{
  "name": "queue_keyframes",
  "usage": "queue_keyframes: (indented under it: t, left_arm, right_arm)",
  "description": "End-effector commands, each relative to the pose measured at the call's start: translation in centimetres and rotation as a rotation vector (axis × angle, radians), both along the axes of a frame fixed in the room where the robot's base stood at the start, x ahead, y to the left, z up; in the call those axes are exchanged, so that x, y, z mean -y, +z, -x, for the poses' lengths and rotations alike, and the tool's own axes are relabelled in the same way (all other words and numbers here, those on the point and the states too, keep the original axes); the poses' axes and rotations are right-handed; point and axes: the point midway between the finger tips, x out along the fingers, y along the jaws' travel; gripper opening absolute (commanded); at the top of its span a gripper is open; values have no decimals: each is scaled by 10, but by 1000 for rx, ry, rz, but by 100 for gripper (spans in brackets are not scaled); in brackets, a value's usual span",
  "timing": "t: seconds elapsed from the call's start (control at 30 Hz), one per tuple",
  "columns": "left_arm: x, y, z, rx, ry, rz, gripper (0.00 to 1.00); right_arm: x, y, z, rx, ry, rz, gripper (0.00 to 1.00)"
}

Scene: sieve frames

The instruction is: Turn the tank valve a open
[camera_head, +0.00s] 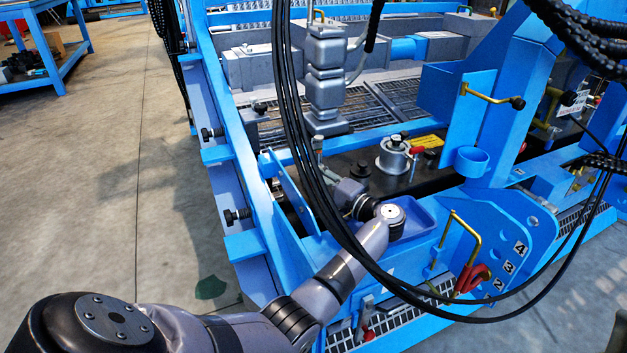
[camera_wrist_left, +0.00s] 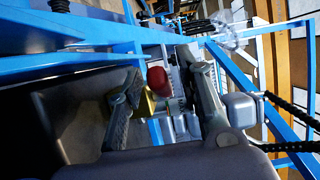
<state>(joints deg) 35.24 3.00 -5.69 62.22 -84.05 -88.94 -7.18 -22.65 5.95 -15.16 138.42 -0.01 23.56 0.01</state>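In the left wrist view, a red knob or handle end (camera_wrist_left: 158,80) shows between the two fingers of my left gripper (camera_wrist_left: 162,72). A small brass-yellow piece (camera_wrist_left: 148,104) sits just below it, beside the left finger. The fingers stand apart, with visible gaps to the red knob. I cannot tell whether this is tank valve a, nor its turn position. In the head view my left arm reaches in from the lower left, and its gripper (camera_head: 338,187) is by the blue frame, small and partly hidden by the wrist. My right gripper is not in view.
Black hoses (camera_head: 345,235) hang in front of my left wrist. A silver round fitting (camera_head: 394,157) with a red handle (camera_head: 416,150) stands behind it. A blue plate (camera_head: 505,235) with numbers and a yellow bent handle (camera_head: 448,230) is at right. Open floor (camera_head: 95,190) lies left.

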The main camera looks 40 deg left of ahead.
Motion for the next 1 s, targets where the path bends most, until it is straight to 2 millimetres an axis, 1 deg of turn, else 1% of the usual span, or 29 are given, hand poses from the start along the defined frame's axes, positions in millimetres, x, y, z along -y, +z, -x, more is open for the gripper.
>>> queue_keyframes:
  t: [0.07,0.17,0.27,0.5,0.6,0.7,0.83,1.0]
  left_arm:
    - [1,0,0,1,-1,0,33]
    - [10,0,0,1,-2,0,33]
    - [26,0,1,1,-3,2,33]
    - [78,0,6,0,-3,2,33]
    - [96,-1,8,-1,-2,2,33]
    - [109,0,9,0,-2,2,33]
    - [118,0,10,0,0,0,33]
    - [120,0,10,0,0,0,33]
  right_arm:
    - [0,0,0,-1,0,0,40]
    - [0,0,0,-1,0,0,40]
    - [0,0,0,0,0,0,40]
    - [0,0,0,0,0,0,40]
    - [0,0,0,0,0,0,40]
    - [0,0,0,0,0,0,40]
    - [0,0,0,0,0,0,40]
    - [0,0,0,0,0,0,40]
